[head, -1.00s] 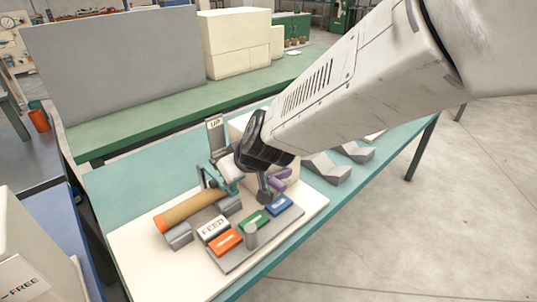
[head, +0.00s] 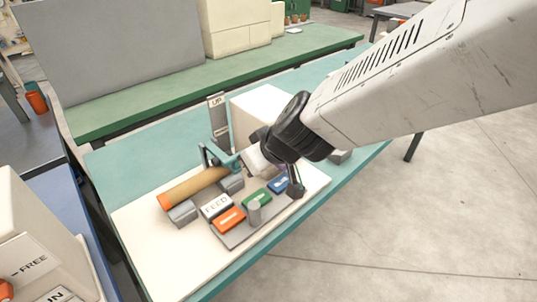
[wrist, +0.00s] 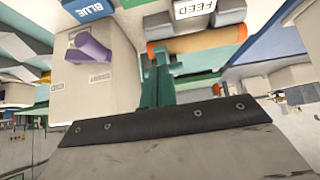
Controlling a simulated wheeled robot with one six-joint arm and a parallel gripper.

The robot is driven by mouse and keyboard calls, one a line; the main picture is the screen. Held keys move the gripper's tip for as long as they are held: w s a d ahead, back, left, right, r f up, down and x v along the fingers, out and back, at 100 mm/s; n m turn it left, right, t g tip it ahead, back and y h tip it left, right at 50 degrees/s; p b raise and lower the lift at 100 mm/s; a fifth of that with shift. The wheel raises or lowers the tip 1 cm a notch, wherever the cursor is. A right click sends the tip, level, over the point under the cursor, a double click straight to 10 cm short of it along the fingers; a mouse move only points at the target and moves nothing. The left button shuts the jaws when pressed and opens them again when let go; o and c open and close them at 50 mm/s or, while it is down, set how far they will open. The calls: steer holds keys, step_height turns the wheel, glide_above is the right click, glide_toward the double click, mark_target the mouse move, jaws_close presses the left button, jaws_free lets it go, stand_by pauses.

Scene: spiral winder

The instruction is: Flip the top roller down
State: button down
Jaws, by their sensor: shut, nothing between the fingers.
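The winder has a teal frame (head: 222,160) that stands behind an orange-tan tube (head: 197,187). The tube rests on grey rollers (head: 183,213). The teal frame also shows in the wrist view (wrist: 158,82), with the tube (wrist: 205,42) close by. An upright plate marked UP (head: 217,118) stands behind the frame. I cannot clearly tell the top roller from the teal frame. My gripper (head: 296,189) is shut and empty, right of the frame and near the blue button. My wrist hides part of the machine.
FEED (head: 215,206), orange (head: 229,220), green (head: 256,198) and blue (head: 279,185) buttons line the front, with a grey post (head: 254,211) beside them. A white block (head: 262,108) stands behind. A purple knob (wrist: 90,46) shows in the wrist view. The board's front left is clear.

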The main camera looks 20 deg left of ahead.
steer(key=shift+s+d+f, duration=0.25)
steer(key=shift+s+d, duration=0.05)
steer(key=shift+d, duration=0.4)
steer(key=s, duration=0.1)
steer(key=s+f+g, duration=0.1)
steer(key=s+m+g, duration=0.1)
steer(key=s, duration=0.1)
steer(key=shift+d+f, duration=0.2)
steer(key=shift+d, duration=0.15)
steer(key=s+d+r+m+h, duration=0.2)
steer(key=s+d+r+m, duration=0.1)
steer(key=d, duration=1.2)
steer(key=s+d+r+m+h, duration=0.2)
steer(key=s+d+r+m, duration=0.1)
steer(key=d, duration=1.2)
steer(key=s+d+r+m+h, duration=0.3)
steer(key=d+r+m, duration=0.2)
steer(key=d, duration=1)
steer(key=shift+r+m, duration=0.3)
steer(key=shift+m, duration=0.1)
